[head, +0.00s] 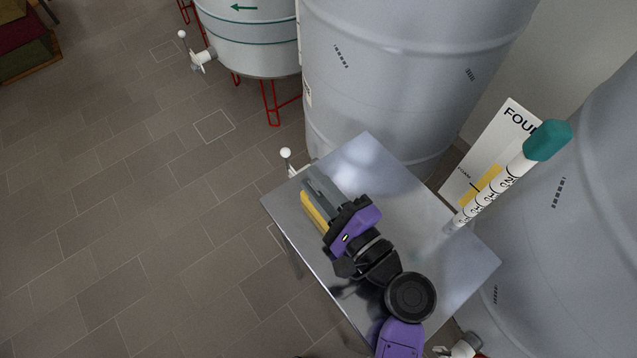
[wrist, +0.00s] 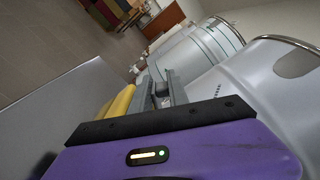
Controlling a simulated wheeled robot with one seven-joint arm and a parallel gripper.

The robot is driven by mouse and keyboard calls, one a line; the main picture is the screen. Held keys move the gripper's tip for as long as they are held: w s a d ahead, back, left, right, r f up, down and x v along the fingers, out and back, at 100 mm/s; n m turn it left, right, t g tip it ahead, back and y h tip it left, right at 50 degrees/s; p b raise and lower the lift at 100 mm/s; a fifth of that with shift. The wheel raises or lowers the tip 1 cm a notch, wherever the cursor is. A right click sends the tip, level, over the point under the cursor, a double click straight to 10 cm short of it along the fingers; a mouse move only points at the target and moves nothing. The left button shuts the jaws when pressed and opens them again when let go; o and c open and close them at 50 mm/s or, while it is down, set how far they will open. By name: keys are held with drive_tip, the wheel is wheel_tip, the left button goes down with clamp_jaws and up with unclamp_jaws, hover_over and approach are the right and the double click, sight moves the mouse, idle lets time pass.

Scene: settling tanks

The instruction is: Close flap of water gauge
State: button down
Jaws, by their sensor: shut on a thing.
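My gripper (head: 310,182) is low over the left edge of a grey metal table. Its grey fingers also show in the wrist view (wrist: 160,88) and are shut. A yellow thing (head: 313,212) lies along the fingers; it also shows left of them in the wrist view (wrist: 117,103). The fingers hide much of it, and I cannot make out a flap. A white graduated tube with black marks (head: 487,198) and a teal cap (head: 548,140) stands tilted in the picture at the table's right side, apart from my gripper.
The grey table (head: 405,185) is mostly bare to the right of my arm. A large grey tank (head: 410,80) stands behind it and another (head: 585,230) at the right. A white sign (head: 490,150) is behind the tube. Tiled floor (head: 130,200) is open at the left.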

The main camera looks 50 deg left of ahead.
drive_tip(key=shift+s+n, duration=0.1)
drive_tip(key=shift+n, duration=0.2)
drive_tip(key=c, duration=1.4)
unclamp_jaws()
drive_tip(key=shift+o, duration=0.2)
drive_tip(key=shift+f, duration=0.1)
drive_tip(key=shift+f, duration=0.1)
